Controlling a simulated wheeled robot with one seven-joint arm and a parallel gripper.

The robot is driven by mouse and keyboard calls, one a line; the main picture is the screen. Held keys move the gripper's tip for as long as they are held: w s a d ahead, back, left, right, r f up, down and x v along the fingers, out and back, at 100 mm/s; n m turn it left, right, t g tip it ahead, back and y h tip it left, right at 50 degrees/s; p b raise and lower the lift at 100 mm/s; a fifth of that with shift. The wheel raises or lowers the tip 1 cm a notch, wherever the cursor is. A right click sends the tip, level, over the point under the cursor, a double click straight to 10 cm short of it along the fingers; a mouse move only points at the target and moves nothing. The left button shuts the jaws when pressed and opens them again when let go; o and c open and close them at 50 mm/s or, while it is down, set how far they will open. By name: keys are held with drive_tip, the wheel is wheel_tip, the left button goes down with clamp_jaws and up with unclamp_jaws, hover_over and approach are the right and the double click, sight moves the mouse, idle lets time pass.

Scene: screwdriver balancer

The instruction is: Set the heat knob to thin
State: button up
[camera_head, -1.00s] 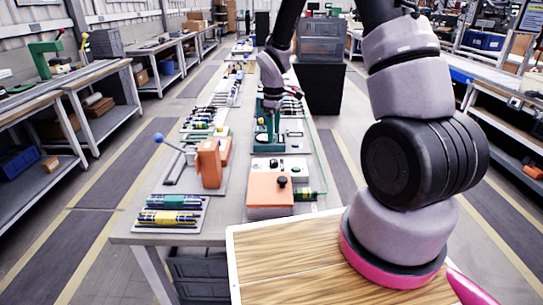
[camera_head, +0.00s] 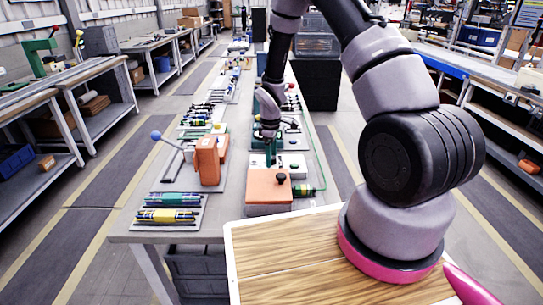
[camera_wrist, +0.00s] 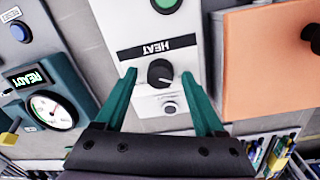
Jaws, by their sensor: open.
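The heat knob (camera_wrist: 161,73) is a dark round knob with a light pointer line. It sits on a white panel (camera_wrist: 185,52) under a black HEAT label that appears upside down in the wrist view. The scale markings around it are too small to read. My gripper (camera_wrist: 158,74) has two teal fingers, open, one on either side of the knob in the picture. No contact with the knob is visible. In the head view my gripper (camera_head: 269,160) points down over the bench, just behind the orange block, and the knob is hard to make out there.
An orange block with a black knob (camera_head: 269,190) stands in front of the panel. In the wrist view, a teal gauge box reading READY (camera_wrist: 48,100) is at left and a green button (camera_wrist: 166,4) at top. An orange lever press (camera_head: 208,160) stands left on the bench.

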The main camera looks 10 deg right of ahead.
clamp_jaws()
drive_tip(key=shift+m, duration=0.3)
drive_tip(key=m, duration=1.1)
drive_tip(key=shift+w+d+g, duration=0.1)
drive_tip(key=shift+g, duration=0.2)
idle(0.3)
